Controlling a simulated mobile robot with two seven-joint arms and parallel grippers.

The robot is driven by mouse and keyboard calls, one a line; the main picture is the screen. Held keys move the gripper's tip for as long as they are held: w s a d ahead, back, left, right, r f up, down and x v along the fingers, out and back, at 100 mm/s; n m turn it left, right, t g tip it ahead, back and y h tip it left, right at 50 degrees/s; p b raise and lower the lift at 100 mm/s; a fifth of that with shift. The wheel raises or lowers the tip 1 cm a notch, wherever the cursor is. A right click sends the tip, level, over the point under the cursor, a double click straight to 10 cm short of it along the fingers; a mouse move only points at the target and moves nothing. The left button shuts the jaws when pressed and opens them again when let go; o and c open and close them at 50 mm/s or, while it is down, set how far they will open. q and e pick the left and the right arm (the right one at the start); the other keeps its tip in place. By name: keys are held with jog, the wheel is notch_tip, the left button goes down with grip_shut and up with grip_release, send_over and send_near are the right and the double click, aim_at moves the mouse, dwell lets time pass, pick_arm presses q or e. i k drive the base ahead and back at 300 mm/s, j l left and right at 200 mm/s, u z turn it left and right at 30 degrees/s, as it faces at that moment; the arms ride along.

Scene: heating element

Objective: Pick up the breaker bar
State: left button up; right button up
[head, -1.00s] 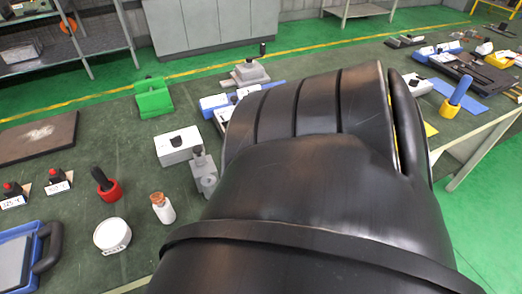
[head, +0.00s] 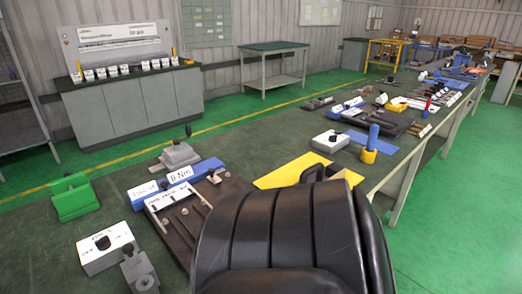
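I cannot single out the breaker bar for certain. A dark board (head: 228,190) with slim metal bars and small round pieces on it lies in the middle of the near bench, partly hidden by my black arm. A blue block with a "0 Nm" display (head: 181,176) stands at its back edge. Another dark board (head: 377,122) with thin tools lies farther along the bench. My black arm fills the lower middle of the head view. Neither gripper shows.
A green block (head: 73,197), a grey fixture (head: 176,157) and a white box (head: 106,247) stand on the left of the bench. A yellow plate (head: 290,172) lies behind my arm. A blue-and-yellow upright tool (head: 371,146) stands near the right edge.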

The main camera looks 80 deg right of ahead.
aim_at(318, 172)
jog(key=i+l+z, duration=0.1)
jog(key=z, duration=3.2)
jog(key=l+u, duration=0.25)
jog(key=l, duration=0.2)
jog(key=l+u, duration=0.25)
jog(key=l, duration=0.25)
jog(key=i, duration=0.1)
